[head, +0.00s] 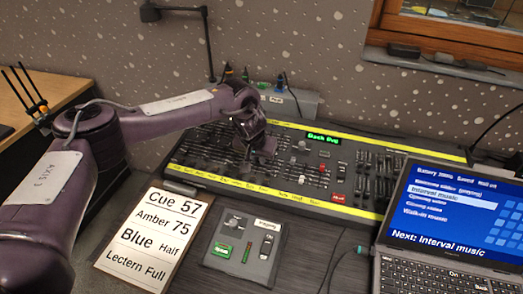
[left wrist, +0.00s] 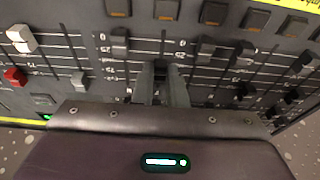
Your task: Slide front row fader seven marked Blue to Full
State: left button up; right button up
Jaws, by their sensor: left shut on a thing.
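The lighting console (head: 345,140) has rows of sliding faders and yellow label strips; the small names on the strips are too small to read. My left gripper (head: 262,155) reaches over its front fader rows. In the left wrist view my left gripper (left wrist: 160,90) is shut on a dark fader cap (left wrist: 160,72), mostly hidden between the fingers. I cannot read which fader it is. A cue card (head: 150,238) in front reads Cue 57, Amber 75, Blue Half, Lectern Full. My right gripper is not in view.
Neighbouring fader caps stand close on both sides, a grey one (left wrist: 119,42) and another grey one (left wrist: 207,46). A small grey panel (head: 243,245) lies before the console. A laptop (head: 455,225) stands at right, and a lamp (head: 150,12) at the back.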

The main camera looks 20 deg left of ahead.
aim_at(258, 161)
pick_arm(q)
jog(key=shift+w+r+b, duration=0.15)
jog(key=shift+w+b, duration=0.35)
jog(key=shift+w, duration=0.95)
jog(key=o, duration=0.4)
jog(key=shift+r, duration=0.1)
notch_tip(258, 161, up, 2)
jog(key=p, duration=0.2)
jog(key=shift+s+r+p, duration=0.1)
jog(key=shift+r+p, duration=0.1)
jog(key=shift+p, duration=0.2)
jog(key=shift+f, duration=0.1)
jog(key=v, duration=0.7)
jog(key=shift+s+r+b, duration=0.1)
jog(key=shift+r+b, duration=0.25)
jog(key=shift+r, duration=0.05)
